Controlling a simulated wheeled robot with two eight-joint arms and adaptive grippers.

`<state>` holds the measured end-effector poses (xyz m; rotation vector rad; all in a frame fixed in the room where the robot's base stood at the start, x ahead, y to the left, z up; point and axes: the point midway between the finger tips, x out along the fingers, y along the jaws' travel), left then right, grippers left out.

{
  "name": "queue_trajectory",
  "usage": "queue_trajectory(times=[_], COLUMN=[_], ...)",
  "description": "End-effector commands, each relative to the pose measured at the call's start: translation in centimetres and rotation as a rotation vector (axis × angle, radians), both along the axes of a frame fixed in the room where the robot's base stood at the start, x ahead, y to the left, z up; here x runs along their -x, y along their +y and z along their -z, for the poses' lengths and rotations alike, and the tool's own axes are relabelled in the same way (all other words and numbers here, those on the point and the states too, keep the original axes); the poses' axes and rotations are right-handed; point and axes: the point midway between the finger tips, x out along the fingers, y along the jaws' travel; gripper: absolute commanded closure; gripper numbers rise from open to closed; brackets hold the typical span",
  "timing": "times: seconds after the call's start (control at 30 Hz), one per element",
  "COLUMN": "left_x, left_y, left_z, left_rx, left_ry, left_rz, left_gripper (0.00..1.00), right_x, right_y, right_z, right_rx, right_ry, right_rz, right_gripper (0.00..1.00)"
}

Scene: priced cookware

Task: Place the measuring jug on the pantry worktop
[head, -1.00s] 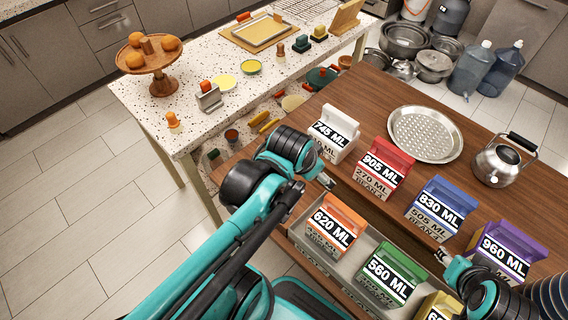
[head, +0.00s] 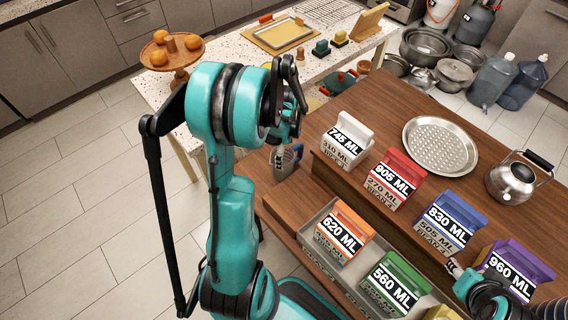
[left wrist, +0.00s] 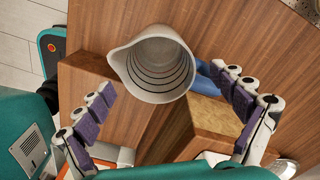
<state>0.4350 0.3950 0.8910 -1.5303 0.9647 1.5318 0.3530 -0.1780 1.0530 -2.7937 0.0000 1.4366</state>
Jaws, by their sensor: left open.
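The measuring jug (head: 284,161) is pale grey with a blue handle. It stands on the lower wooden step at the left end of the brown counter in the head view. In the left wrist view the jug (left wrist: 157,66) shows its open mouth and ringed inside, spout to the left, blue handle to the right. My left gripper (left wrist: 168,84) is open, its purple-padded fingers on either side of the jug in that view; I see no grip on it. In the head view my left gripper (head: 291,124) is above the jug, partly hidden by my arm. My right gripper (head: 459,274) shows only partly at lower right.
A white speckled worktop (head: 222,98) stands behind, partly hidden by my left arm, with a fruit stand (head: 174,62) and a tray (head: 282,34). Labelled boxes, a perforated pan (head: 440,142) and a kettle (head: 510,181) crowd the brown counter.

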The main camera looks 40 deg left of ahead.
Motion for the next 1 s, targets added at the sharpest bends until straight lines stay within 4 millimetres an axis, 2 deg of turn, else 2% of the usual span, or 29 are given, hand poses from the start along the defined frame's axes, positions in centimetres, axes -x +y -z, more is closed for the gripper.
queue_trajectory(times=[0.03, 0.17, 0.4, 0.67, 0.77, 0.9, 0.97, 1.0], left_x=[0.0, 0.0, 0.1, 0.2, 0.2, 0.2, 0.2, 0.2], left_y=[0.0, 0.0, 0.2, 0.1, 0.2, 0.2, 0.2, 0.2], left_z=[0.8, 1.8, 5.5, 5.9, 5.9, 5.9, 5.9, 5.9], left_rx=[0.000, 0.000, -0.001, -0.001, -0.001, -0.001, -0.001, -0.001], left_ry=[0.000, -0.001, -0.002, -0.002, -0.002, -0.002, -0.002, -0.002], left_rz=[0.000, -0.001, -0.002, -0.002, -0.002, -0.002, -0.002, -0.002], left_gripper=[0.05, 0.05, 0.05, 0.05, 0.26, 0.61, 0.61, 0.66], right_x=[0.0, 0.0, 0.0, 0.0, 0.0, 0.0, 0.0, 0.0], right_y=[0.0, 0.0, 0.0, 0.0, 0.0, 0.0, 0.0, 0.0], right_z=[0.4, 0.9, 2.6, 2.5, 2.5, 2.5, 2.5, 2.5], right_rx=[0.000, 0.000, 0.000, 0.000, 0.000, 0.000, 0.000, 0.000], right_ry=[0.000, 0.000, 0.000, 0.000, 0.000, 0.000, 0.000, 0.000], right_rz=[0.000, 0.000, 0.000, 0.000, 0.000, 0.000, 0.000, 0.000], right_gripper=[0.60, 0.60, 0.60, 0.60, 0.60, 0.60, 0.60, 0.60])
